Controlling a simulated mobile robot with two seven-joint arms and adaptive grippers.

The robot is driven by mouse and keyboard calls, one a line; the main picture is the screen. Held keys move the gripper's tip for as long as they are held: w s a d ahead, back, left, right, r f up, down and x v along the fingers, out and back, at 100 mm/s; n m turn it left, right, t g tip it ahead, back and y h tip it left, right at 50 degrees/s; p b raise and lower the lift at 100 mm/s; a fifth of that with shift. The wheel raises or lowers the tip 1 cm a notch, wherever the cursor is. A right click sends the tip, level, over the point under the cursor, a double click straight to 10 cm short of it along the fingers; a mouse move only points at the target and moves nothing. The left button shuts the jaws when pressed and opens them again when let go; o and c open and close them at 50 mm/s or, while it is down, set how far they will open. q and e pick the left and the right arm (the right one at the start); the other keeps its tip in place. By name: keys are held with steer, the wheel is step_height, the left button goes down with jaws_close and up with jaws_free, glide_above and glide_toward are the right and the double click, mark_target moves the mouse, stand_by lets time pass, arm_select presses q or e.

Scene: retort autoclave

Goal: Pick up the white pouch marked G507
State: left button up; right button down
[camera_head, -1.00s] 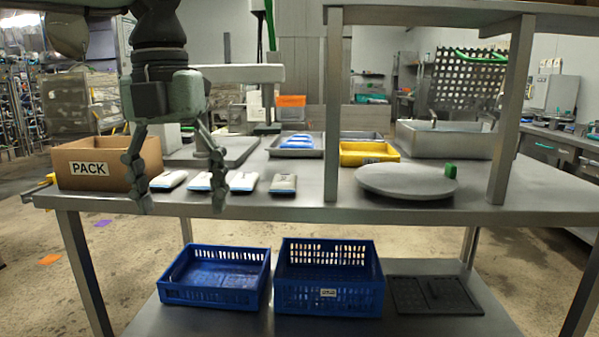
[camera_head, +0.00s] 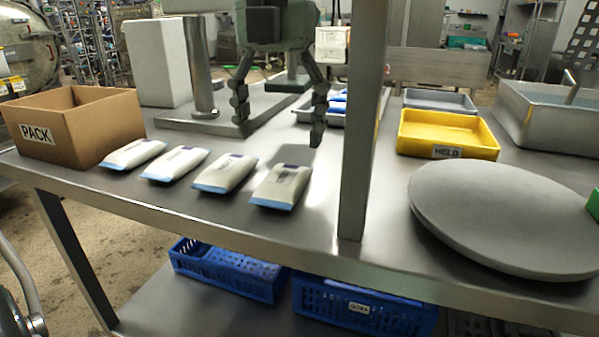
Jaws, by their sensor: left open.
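Several white pouches with blue ends lie in a row on the steel table: one nearest the box (camera_head: 133,153), a second (camera_head: 175,164), a third (camera_head: 226,173) and a rightmost one (camera_head: 281,186). Their markings are too small to read, so I cannot tell which is G507. My left gripper (camera_head: 278,120) hangs above the table, fingers pointing down and apart, with nothing between them. It is above and behind the two rightmost pouches in the picture, touching none. My right gripper is not in view.
A cardboard box marked PACK (camera_head: 75,127) stands at the left. A steel post (camera_head: 362,130) rises right of the pouches. Blue crates (camera_head: 228,268) sit on the lower shelf.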

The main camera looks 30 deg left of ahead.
mark_target(283, 177)
arm_select(q)
steer(key=f, duration=0.7)
steer(key=shift+d, duration=0.25)
steer(key=shift+c, duration=0.4)
steer(key=c, duration=1.2)
